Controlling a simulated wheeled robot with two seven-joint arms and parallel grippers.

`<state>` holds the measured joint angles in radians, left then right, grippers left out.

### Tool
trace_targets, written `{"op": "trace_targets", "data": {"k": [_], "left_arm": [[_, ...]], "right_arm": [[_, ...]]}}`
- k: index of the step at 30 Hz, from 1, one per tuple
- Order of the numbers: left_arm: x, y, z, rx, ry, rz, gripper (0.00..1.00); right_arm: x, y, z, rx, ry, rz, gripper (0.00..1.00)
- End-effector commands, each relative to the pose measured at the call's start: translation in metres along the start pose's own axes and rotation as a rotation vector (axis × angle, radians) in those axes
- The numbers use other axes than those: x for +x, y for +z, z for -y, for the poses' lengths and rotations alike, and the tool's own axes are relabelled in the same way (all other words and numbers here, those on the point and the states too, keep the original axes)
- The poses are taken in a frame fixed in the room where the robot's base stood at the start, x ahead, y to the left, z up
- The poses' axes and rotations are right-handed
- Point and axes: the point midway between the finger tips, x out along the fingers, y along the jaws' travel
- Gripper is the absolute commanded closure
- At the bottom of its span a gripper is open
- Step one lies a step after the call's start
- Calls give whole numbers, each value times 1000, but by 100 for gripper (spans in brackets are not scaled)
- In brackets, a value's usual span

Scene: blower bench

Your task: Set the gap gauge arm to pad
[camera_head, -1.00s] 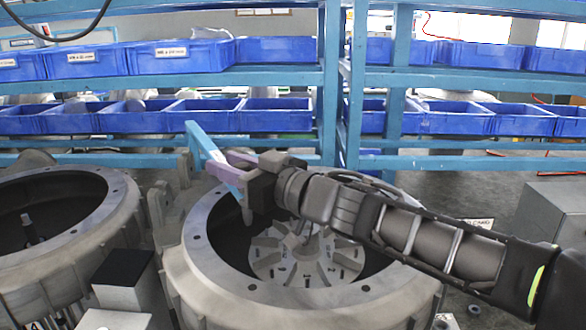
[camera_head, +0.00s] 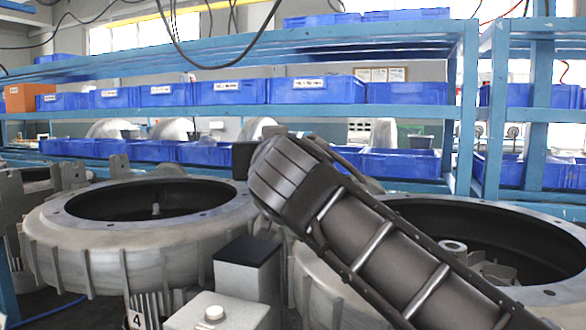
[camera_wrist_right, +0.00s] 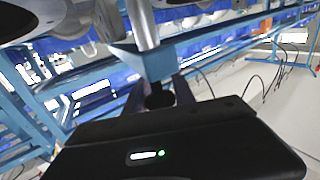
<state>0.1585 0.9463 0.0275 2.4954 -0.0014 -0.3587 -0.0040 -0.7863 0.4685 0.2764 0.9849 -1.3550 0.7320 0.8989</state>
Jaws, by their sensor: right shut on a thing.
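My right arm crosses the head view from the lower right, and its wrist hides the fingertips there. In the right wrist view, my right gripper (camera_wrist_right: 158,97) is shut on a light-blue piece (camera_wrist_right: 155,62), which I take to be the gap gauge arm. A grey rod (camera_wrist_right: 144,22) rises from this piece. The light-blue piece is hidden in the head view. A grey block with a flat black top (camera_head: 248,252), possibly the pad, stands between the two blower housings, below and left of my wrist. My left gripper is not in view.
A round grey housing (camera_head: 140,245) stands at left and another (camera_head: 545,292) at right, both open on top. A grey box with a round knob (camera_head: 215,312) is in front. Blue shelving with blue bins (camera_head: 230,92) runs behind. A cable hangs at the top.

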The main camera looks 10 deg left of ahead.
Motion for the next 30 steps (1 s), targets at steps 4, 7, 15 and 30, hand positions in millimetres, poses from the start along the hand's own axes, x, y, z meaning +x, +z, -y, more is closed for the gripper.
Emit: {"op": "trace_targets", "data": {"k": [4,7,15,30], "left_arm": [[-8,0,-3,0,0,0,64],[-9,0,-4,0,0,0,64],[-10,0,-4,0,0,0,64],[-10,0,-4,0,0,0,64]], "right_arm": [[10,2,15,-1,48,7,100],[13,2,21,-3,69,4,100],[14,4,28,-4,88,0,100],[13,3,30,-3,83,-2,50]]}}
